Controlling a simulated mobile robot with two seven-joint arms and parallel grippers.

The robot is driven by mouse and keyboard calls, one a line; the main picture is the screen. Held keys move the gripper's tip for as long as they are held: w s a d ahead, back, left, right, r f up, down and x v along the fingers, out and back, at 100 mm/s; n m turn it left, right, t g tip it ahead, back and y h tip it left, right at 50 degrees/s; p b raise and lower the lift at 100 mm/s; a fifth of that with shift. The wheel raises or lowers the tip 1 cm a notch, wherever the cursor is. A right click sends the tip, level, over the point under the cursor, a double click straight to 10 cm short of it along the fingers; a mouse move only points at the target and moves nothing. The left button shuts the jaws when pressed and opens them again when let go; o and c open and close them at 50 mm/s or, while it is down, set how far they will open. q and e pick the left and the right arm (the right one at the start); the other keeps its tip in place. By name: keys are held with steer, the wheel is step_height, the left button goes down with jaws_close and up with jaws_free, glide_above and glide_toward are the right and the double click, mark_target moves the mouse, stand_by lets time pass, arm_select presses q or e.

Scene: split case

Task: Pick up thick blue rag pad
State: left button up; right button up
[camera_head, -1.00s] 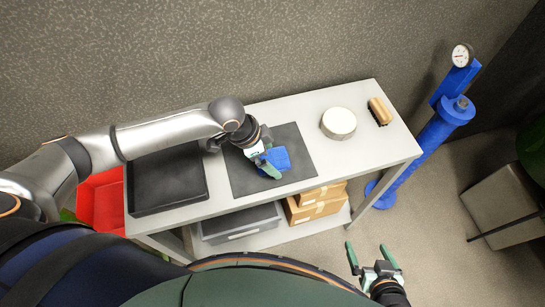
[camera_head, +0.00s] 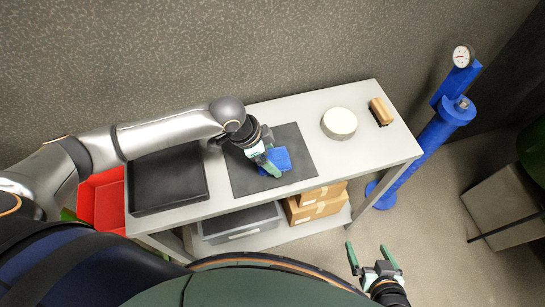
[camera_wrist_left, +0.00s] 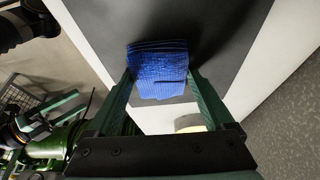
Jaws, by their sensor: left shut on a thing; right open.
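The thick blue rag pad (camera_head: 279,159) is at the dark mat (camera_head: 296,182) on the white table. My left gripper (camera_head: 270,165) is over the mat and shut on the pad. In the left wrist view the folded blue pad (camera_wrist_left: 158,68) sits between the two green fingers of my left gripper (camera_wrist_left: 160,92). I cannot tell whether the pad still touches the mat. My right gripper (camera_head: 374,258) is open and empty, low in front of the table.
A black tray (camera_head: 168,208) is left of the mat. A white round block (camera_head: 339,122) and a wooden brush (camera_head: 380,110) are at the table's right. A red bin (camera_head: 105,205) stands at the left. Cardboard boxes (camera_head: 315,208) and a grey bin (camera_head: 240,229) are on the lower shelf.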

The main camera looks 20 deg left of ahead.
mark_target(277, 158)
arm_select(q)
steer(key=shift+r+b, duration=0.1)
steer(key=shift+b, duration=0.25)
steer(key=r, duration=0.4)
steer(key=shift+s+a+r, duration=0.15)
steer(key=shift+s+a, duration=0.05)
steer(key=shift+s, duration=0.1)
steer(key=shift+s+a+r+p, duration=0.45)
steer(key=shift+s+a+r, duration=0.3)
steer(key=shift+s+r, duration=1.05)
steer(key=shift+s+a+r+p, duration=0.5)
steer(key=shift+s+a+r, duration=0.5)
steer(key=shift+s, duration=1.35)
steer(key=shift+s+a+r+p, duration=0.5)
steer(key=shift+s+r, duration=1.2)
steer(key=shift+s, duration=0.4)
